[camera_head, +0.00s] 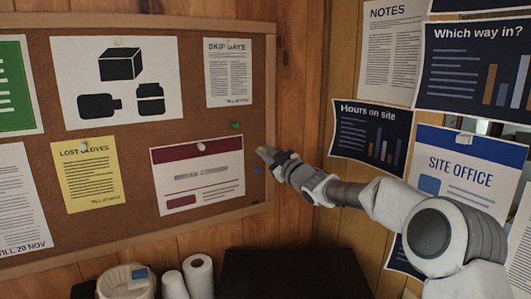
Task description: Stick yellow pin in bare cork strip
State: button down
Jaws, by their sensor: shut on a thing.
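The cork board (195,129) hangs on the wood wall with papers pinned to it. The bare cork strip (258,110) runs down its right side, between the papers and the wooden frame. A green pin (236,125) and a blue pin (257,170) are on the bare cork. My gripper (266,153) reaches in from the right, in front of the strip's right part. It is shut on the yellow pin (261,149), which shows small at the fingertips. I cannot tell whether the pin touches the cork.
The red-banded sheet (198,190) lies left of my gripper, and the "Skip days" sheet (228,85) is above. The "Hours on site" poster (370,128) is on the right wall near my arm. Paper rolls (199,276) and a bin (125,283) stand below the board.

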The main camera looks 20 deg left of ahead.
aim_at(260, 148)
jog(key=shift+p+x, duration=1.6)
jog(key=shift+x, duration=0.05)
dwell(2.3)
jog(key=shift+w+f, duration=0.1)
jog(key=shift+f, duration=0.05)
dwell(0.5)
jog(key=c, duration=0.8)
grip_release()
jog(key=shift+d, duration=0.15)
jog(key=shift+s+d+f+b, duration=0.2)
jog(key=shift+s+d+b, duration=0.15)
jog(key=shift+d+b, duration=0.1)
jog(key=b+v, duration=0.4)
jog(key=v, duration=1.2)
jog(key=shift+s+d, duration=0.1)
jog(key=shift+d, duration=0.05)
